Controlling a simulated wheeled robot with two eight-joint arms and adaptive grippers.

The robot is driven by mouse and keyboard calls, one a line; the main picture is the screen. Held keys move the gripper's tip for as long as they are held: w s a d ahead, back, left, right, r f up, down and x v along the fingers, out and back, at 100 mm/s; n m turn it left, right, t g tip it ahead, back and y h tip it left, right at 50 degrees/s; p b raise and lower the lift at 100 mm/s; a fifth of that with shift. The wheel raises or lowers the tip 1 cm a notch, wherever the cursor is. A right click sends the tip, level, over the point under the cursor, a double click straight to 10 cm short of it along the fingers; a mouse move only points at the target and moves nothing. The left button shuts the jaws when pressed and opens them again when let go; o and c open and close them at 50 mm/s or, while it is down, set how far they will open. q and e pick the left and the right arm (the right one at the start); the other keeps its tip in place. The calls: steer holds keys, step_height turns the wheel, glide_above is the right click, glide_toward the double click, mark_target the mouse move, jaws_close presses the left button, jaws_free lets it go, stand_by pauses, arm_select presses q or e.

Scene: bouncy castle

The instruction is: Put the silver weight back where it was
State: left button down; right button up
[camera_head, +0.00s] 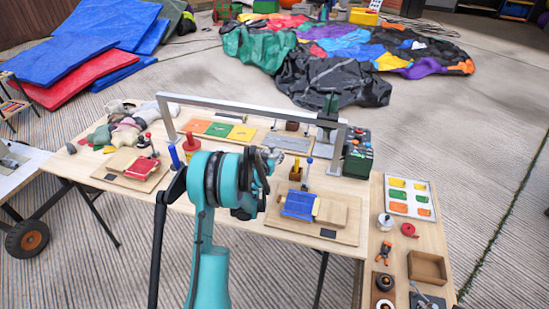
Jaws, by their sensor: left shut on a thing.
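My left arm comes up from the bottom centre, and its teal links hide the middle of the wooden table (185,207). My left gripper (269,161) is above the table, under the grey frame. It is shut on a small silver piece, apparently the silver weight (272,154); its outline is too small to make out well. Behind it lie a grey plate (288,144) and a board with orange, green and yellow panels (219,130). My right gripper is not in view.
A grey overhead frame (250,107) spans the table. A board with a blue plate (298,205) stands at front right, a board with a red piece (141,169) at left. A side table (398,252) holds coloured cards and small tools.

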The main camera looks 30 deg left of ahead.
arm_select(q)
step_height(320, 180, down, 4)
steer(key=shift+r+b, duration=0.1)
steer(key=shift+b, duration=0.95)
steer(key=shift+r, duration=0.1)
steer(key=shift+f, duration=0.4)
steer(key=shift+f, duration=0.25)
steer(key=c, duration=0.5)
jaws_free()
steer(key=shift+c, duration=0.2)
